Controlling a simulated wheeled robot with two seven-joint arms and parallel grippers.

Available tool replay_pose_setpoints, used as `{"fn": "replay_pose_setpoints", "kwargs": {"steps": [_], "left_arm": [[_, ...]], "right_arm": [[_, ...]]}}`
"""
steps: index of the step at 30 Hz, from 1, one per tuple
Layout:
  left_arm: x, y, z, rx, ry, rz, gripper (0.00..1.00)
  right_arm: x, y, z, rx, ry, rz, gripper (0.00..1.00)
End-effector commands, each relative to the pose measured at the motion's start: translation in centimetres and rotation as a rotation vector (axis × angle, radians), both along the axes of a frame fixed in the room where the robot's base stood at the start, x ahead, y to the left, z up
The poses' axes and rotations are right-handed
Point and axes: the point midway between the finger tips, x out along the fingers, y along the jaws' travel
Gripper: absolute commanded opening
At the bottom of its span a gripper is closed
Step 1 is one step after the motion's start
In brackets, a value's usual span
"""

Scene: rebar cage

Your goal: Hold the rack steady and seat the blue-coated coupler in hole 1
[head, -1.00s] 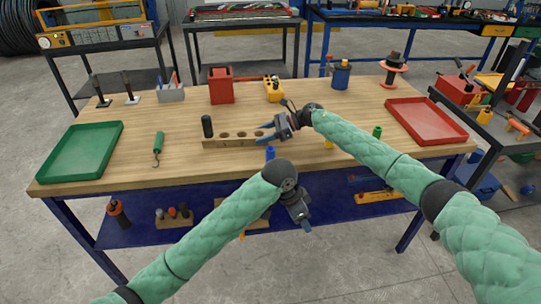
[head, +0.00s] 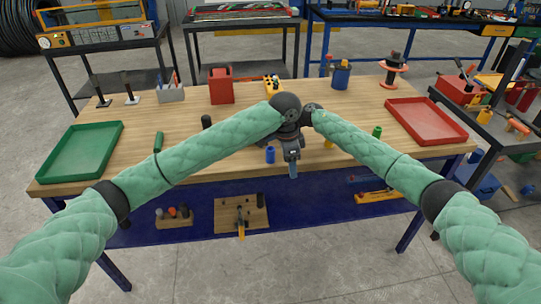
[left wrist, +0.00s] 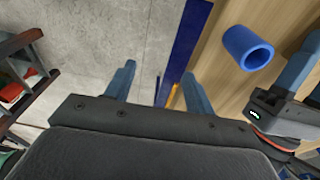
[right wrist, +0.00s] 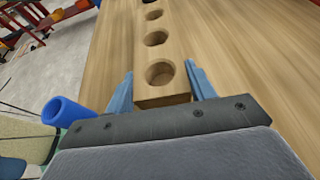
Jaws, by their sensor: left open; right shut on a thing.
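The wooden rack (right wrist: 146,90) has a row of round holes; the nearest ones are empty. My right gripper (right wrist: 160,88) is shut on its near end, one finger on each side. In the head view my left arm hides most of the rack and that gripper. My left gripper (head: 293,172) is open and empty, pointing down by the front edge, right of the coupler.
A yellow piece (head: 329,142) and a green piece (head: 377,131) stand to the right. A dark peg (head: 207,121) shows behind my left arm. A green tray (head: 80,150) lies left, a red tray (head: 427,120) right. My two arms are close together at mid-table.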

Motion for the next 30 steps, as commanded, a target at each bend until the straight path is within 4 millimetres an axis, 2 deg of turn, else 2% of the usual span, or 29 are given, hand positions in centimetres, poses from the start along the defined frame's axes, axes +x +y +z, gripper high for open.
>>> {"fn": "replay_pose_setpoints", "kwargs": {"steps": [9, 19, 25, 30], "left_arm": [[4.4, 2.9, 5.0, 0.075, -0.004, -0.002, 0.54], [7.3, 5.5, 9.1, 0.122, 0.000, 0.013, 0.54], [7.7, 5.9, 9.3, 0.130, 0.002, 0.016, 0.54], [7.7, 5.9, 6.9, 0.131, 0.004, 0.016, 0.54]], "right_arm": [[0.0, 0.0, 0.0, 0.000, 0.000, -0.001, 0.22], [0.0, 0.0, 0.0, 0.000, 0.000, -0.001, 0.22], [0.0, 0.0, 0.0, 0.000, 0.000, 0.000, 0.22], [0.0, 0.0, 0.0, 0.000, 0.000, 0.000, 0.22]]}}
